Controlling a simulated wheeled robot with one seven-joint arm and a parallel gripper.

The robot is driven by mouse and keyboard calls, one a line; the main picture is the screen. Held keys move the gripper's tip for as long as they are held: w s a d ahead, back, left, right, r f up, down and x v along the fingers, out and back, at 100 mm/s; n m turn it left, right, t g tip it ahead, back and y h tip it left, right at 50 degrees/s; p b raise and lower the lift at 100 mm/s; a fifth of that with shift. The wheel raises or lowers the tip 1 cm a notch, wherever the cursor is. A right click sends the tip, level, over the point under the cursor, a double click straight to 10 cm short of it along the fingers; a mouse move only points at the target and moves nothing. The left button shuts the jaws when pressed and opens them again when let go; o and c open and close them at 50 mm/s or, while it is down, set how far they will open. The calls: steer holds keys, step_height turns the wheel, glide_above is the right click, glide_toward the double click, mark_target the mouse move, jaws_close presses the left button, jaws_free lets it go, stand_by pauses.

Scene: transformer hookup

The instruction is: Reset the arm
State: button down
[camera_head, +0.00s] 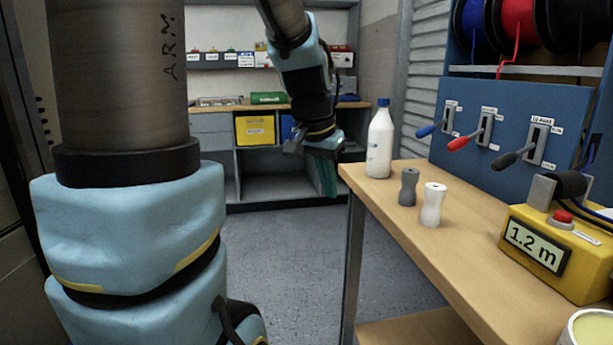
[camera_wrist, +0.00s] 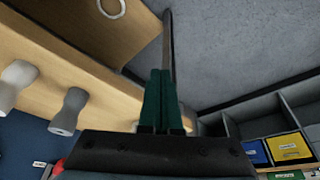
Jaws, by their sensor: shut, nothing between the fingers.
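My gripper (camera_head: 326,176) hangs in the middle of the head view, left of the workbench's far corner. Its green fingers point down. In the wrist view my gripper's green fingers (camera_wrist: 161,100) lie side by side, shut, with nothing between them. My large arm links fill the left of the head view.
The wooden workbench (camera_head: 455,250) stands at right. It bears a white bottle (camera_head: 380,140), a grey spool (camera_head: 408,187), a white spool (camera_head: 432,205) and a yellow meter reading 1.2 m (camera_head: 565,250). A blue lever panel (camera_head: 510,95) stands behind. Grey floor (camera_head: 300,270) is clear.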

steer(key=s+a+f+n+g+y+p, duration=0.1)
steer(key=s+a+f+n+y, duration=0.1)
steer(key=s+a+f+n, duration=0.7)
step_height(320, 180, up, 18)
steer(key=w+a+m+p, duration=0.1)
steer(key=a+m+p, duration=0.1)
steer(key=p, duration=1.6)
steer(key=shift+w+a+f+m+p, duration=0.15)
steer(key=shift+w+m+p, duration=0.15)
steer(key=shift+m, duration=0.1)
